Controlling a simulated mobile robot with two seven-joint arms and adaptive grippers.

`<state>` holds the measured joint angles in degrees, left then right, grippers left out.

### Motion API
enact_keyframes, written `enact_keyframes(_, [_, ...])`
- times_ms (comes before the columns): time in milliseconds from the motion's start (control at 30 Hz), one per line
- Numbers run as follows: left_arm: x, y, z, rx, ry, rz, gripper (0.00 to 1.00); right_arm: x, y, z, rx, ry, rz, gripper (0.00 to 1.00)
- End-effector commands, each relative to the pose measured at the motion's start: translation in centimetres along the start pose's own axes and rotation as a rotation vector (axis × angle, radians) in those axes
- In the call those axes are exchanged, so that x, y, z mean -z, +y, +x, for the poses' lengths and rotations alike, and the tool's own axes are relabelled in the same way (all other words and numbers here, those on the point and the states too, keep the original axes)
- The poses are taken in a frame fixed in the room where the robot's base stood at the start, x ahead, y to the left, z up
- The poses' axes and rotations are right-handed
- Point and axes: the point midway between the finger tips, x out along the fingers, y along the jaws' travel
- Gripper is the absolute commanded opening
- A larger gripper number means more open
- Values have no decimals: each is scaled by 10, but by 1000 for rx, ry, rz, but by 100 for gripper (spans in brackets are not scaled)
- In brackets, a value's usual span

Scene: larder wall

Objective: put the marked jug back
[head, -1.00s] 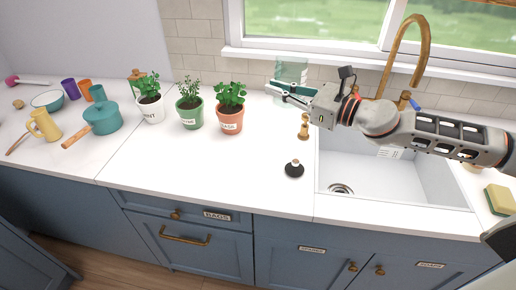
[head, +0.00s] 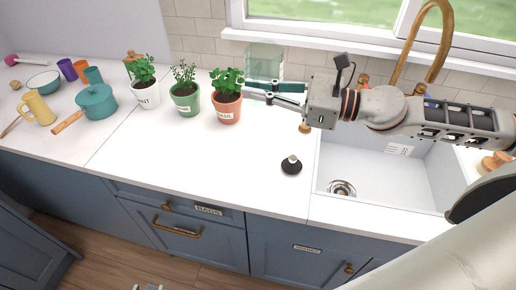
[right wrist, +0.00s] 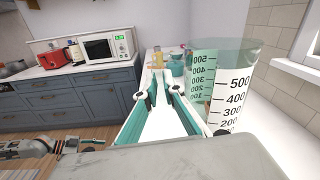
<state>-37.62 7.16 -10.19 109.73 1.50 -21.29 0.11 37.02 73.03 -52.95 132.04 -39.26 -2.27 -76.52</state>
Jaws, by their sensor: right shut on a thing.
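The marked jug (head: 265,60) is clear, greenish and upright, behind the basil pot and below the window. In the right wrist view, the jug (right wrist: 237,88) shows black measuring marks up to 500, beside the right-hand finger. My right gripper (head: 248,88) reaches across from the right and is shut on the jug. Its two teal fingers (right wrist: 161,72) fill the middle of the wrist view; the exact grip is unclear. The jug's base is hidden, so I cannot tell whether it touches the counter. Only a small tip of my left gripper (head: 148,287) shows at the bottom edge.
Potted basil (head: 227,98), thyme (head: 185,97) and mint (head: 146,92) stand left of the jug. A brass dispenser (head: 304,128), black stopper (head: 291,166) and sink (head: 380,180) lie right. A teal pot (head: 97,104) and yellow pitcher (head: 38,108) stand far left.

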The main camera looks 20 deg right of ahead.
Motion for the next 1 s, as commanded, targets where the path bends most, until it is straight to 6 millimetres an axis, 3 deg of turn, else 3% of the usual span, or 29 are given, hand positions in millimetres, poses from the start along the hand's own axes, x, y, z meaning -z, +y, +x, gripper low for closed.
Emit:
enact_keyframes(133, [0,4,9,-8,25,7,40,32,4,0,0,1,5,0])
enact_keyframes(300, [19,16,15,-29,80,8,40,67,8,1,1,1,7,0])
enact_keyframes(533, [1,18,25,-28,69,7,40,116,14,2,2,0,7,0])
enact_keyframes(700, [-13,19,28,-29,49,8,40,136,17,2,2,-1,3,0])
enact_keyframes(833, [-17,20,29,-29,46,6,40,143,17,2,2,-1,0,0])
enact_keyframes(1000, [-21,21,32,-29,47,5,40,168,20,3,2,0,4,0])
